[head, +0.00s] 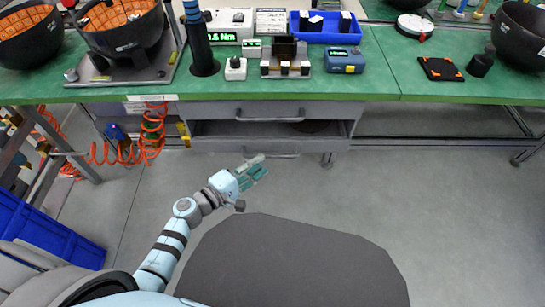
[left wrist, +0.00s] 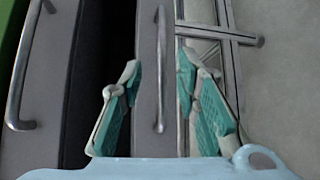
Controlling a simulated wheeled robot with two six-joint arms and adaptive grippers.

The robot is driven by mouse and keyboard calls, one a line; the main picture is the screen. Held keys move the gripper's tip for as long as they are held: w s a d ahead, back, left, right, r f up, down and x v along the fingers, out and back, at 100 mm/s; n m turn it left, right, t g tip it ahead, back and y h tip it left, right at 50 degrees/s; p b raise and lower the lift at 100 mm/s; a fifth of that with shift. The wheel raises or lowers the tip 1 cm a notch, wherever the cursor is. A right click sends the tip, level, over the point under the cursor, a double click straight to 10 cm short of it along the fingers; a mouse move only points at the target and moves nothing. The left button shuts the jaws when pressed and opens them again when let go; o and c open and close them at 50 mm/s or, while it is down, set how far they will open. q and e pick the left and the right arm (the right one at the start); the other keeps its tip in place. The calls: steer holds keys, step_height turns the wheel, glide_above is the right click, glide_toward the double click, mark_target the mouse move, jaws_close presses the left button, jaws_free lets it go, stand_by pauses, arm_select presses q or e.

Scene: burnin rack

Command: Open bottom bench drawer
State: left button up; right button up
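The bottom bench drawer (head: 225,144) is in the grey cabinet under the green bench. A dark gap shows above its front, and part of the inside is visible, so it looks partly pulled out. Its bar handle (left wrist: 161,75) runs upright in the left wrist view, between my left fingertips. My left gripper (head: 262,169) is in front of and just below the drawer front in the head view. In the left wrist view the gripper (left wrist: 158,68) has its teal-padded fingers apart, with clear space on both sides of the handle. My right gripper is not in view.
The top drawer (head: 205,111) above looks shut and has its own handle (left wrist: 22,95). A dark round object (head: 311,127) lies in the gap. Orange coiled hose (head: 152,135) hangs at the left. Blue crates (head: 45,232) stand lower left. The floor to the right is clear.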

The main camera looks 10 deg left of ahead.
mark_target(273, 155)
arm_select(q)
steer(key=b+x, duration=0.1)
steer(key=x, duration=0.5)
steer(key=shift+w+d+f, duration=0.15)
steer(key=shift+w+d, duration=0.05)
steer(key=shift+w, duration=0.1)
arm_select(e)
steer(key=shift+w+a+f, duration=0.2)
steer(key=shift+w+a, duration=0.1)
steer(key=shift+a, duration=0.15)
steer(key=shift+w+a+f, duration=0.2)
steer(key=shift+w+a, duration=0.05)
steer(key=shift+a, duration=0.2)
arm_select(q)
steer(key=c, duration=0.6)
jaws_close()
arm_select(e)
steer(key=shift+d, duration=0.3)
